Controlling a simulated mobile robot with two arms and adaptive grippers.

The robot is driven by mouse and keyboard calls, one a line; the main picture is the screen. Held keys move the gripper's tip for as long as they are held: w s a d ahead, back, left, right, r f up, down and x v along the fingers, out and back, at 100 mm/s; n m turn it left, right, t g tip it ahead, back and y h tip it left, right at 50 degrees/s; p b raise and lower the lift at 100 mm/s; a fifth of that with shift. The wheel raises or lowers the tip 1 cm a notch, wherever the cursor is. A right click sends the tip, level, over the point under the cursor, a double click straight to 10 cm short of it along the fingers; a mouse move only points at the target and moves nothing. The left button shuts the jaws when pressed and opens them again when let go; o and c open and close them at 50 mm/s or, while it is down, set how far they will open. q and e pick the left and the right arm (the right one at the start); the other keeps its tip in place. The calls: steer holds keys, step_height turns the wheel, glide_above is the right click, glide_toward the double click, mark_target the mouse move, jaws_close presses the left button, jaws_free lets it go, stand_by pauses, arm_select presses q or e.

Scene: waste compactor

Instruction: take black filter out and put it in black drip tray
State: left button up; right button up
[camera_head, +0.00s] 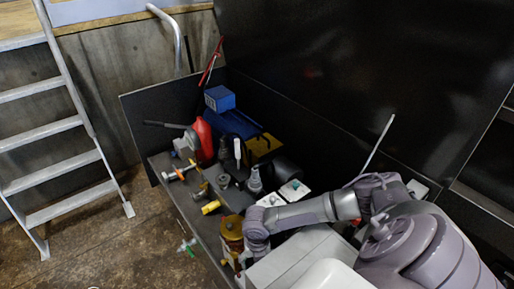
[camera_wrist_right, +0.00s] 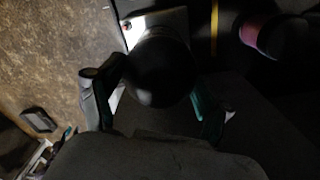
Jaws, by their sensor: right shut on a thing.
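My right gripper (camera_wrist_right: 148,92) is shut on a dark, round-ended thing, which looks like the black filter (camera_wrist_right: 152,68). The filter sits between the two fingers in the right wrist view, with its round end towards the camera. In the head view my right arm reaches in from the right, and its wrist bends down near the bench's front edge. My left gripper is not in view.
A black wall stands behind. A metal ladder (camera_head: 60,125) stands left. Brown floor (camera_head: 145,245) is mostly open.

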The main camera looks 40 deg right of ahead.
steer(key=shift+n, duration=1.1)
steer(key=o, duration=1.1)
steer(key=shift+o, duration=0.2)
